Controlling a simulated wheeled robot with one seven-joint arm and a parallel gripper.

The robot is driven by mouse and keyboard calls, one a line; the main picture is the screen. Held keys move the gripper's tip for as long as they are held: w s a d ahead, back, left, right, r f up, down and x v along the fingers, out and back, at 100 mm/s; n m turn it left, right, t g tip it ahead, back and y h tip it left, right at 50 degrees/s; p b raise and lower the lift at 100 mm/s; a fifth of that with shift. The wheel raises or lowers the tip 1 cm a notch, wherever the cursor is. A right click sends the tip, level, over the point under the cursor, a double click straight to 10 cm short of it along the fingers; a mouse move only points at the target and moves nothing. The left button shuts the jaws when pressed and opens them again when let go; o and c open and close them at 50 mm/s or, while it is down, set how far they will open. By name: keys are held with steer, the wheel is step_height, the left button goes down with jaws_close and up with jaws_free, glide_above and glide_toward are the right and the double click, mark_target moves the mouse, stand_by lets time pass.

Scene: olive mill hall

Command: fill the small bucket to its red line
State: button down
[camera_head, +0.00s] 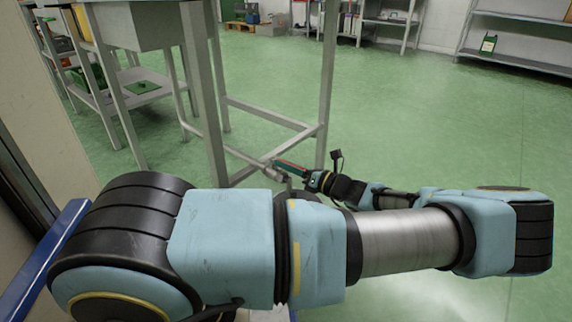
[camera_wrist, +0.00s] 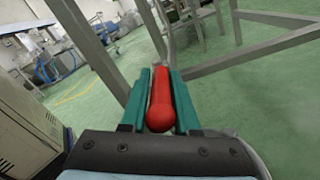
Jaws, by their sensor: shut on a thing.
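My gripper (camera_wrist: 161,72) has its two teal fingers on either side of a red, round-ended handle (camera_wrist: 161,108) and is shut on it. In the head view my gripper (camera_head: 291,166) is low beside the metal frame, where a small grey metal fitting (camera_head: 276,173) shows at its tip. I cannot tell how the handle joins the fitting. I cannot make out the small bucket or its red line in either view. A pale curved edge (camera_wrist: 254,153) shows at the lower right of the wrist view, too little of it to name.
A grey metal stand (camera_head: 326,85) with legs and crossbars rises around my gripper. A lower shelf (camera_head: 132,92) with a green item is at the left. A blue-edged surface (camera_head: 50,260) lies near my arm. Green floor (camera_head: 450,120) is clear to the right; shelving (camera_head: 515,62) lines the back.

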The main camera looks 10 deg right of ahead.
steer(key=shift+w+d+n+g+y, duration=0.25)
steer(key=shift+n+g+y, duration=0.4)
steer(key=shift+g, duration=0.25)
steer(key=shift+w+d+n+g+y, duration=0.1)
steer(key=shift+w+n+g+y, duration=0.1)
steer(key=shift+n+g+y, duration=0.5)
steer(key=shift+w+d+n+g+y, duration=0.3)
steer(key=shift+n+g, duration=0.45)
steer(key=shift+g, duration=0.35)
steer(key=shift+a, duration=0.1)
steer(key=c, duration=0.8)
jaws_free()
steer(key=shift+o, duration=0.2)
steer(key=p+v, duration=0.2)
steer(key=v, duration=0.8)
steer(key=shift+d, duration=0.4)
steer(key=shift+s, duration=0.15)
